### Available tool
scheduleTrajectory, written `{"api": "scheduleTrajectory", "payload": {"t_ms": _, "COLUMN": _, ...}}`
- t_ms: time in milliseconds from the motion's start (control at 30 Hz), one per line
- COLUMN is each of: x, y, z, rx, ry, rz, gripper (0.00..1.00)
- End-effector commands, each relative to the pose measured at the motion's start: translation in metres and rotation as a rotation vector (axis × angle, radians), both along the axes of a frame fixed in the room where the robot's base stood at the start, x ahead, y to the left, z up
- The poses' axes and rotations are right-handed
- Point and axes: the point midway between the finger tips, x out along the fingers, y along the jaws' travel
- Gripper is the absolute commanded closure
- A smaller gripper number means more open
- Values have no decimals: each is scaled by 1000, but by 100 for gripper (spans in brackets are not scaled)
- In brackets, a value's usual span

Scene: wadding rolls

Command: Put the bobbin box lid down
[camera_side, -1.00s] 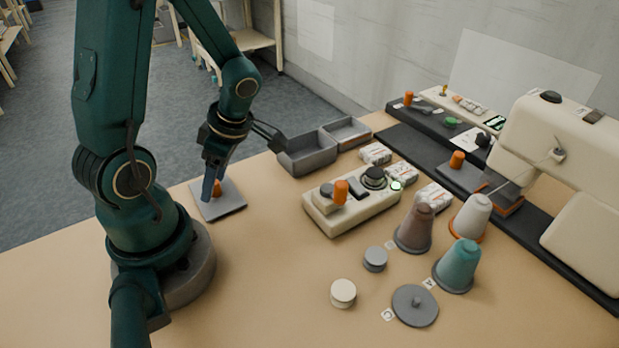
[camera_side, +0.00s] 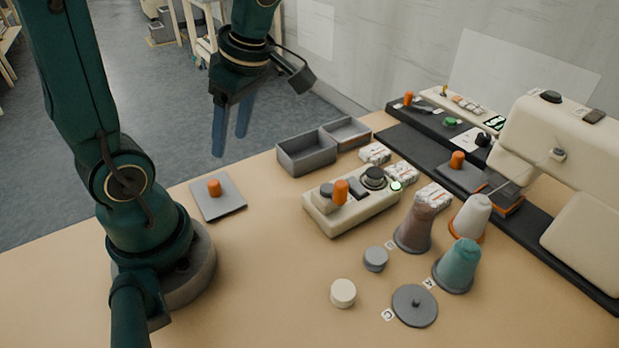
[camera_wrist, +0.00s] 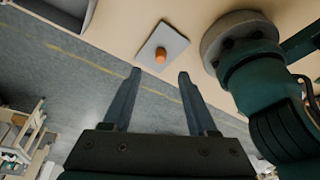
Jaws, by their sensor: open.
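The bobbin box lid is a flat grey square plate (camera_side: 229,205) with an orange knob (camera_side: 214,187). It lies flat on the table near the left edge, and it also shows in the wrist view (camera_wrist: 174,41). My gripper (camera_side: 231,146) is open and empty, raised above and beyond the lid, with nothing between its blue fingers. In the wrist view my gripper (camera_wrist: 158,78) has its fingers apart, with the lid beyond their tips. The grey open box (camera_side: 306,158) with two compartments stands at the table's back edge, right of my gripper.
A cream control unit (camera_side: 345,212) with an orange knob stands mid-table. Thread cones (camera_side: 413,233), round tins (camera_side: 343,292) and a grey disc (camera_side: 414,306) are at front right. A sewing machine (camera_side: 560,130) stands at right. The table around the lid is clear.

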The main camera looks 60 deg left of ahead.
Motion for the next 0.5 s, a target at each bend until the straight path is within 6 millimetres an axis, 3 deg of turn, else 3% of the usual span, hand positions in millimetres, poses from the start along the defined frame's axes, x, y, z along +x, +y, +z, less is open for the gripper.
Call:
{"api": "scheduleTrajectory", "payload": {"t_ms": 267, "x": 2, "y": -43, "z": 11, "rx": -114, "ry": -88, "rz": -838, "gripper": 42}}
{"api": "scheduleTrajectory", "payload": {"t_ms": 500, "x": 1, "y": -78, "z": 19, "rx": -30, "ry": -142, "rz": -1577, "gripper": 42}}
